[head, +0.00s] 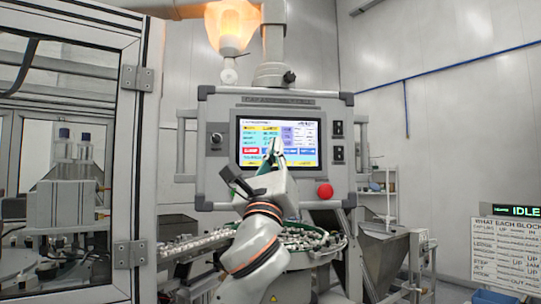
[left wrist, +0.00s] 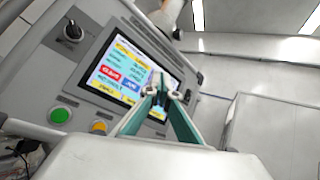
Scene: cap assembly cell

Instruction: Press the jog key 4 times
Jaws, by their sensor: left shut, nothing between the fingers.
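The operator panel (head: 222,176) hangs in the middle of the head view with a lit touch screen (head: 306,143) of coloured blocks. The screen also shows in the left wrist view (left wrist: 122,62). My right gripper is not in view.
A red mushroom button (head: 325,191) sits at the panel's lower right. A green button (left wrist: 60,115) and an orange button (left wrist: 98,127) sit below the screen. A bowl of parts (head: 300,238) lies under the panel. A glazed frame (head: 148,150) stands left. A sign (head: 522,211) reads IDLE.

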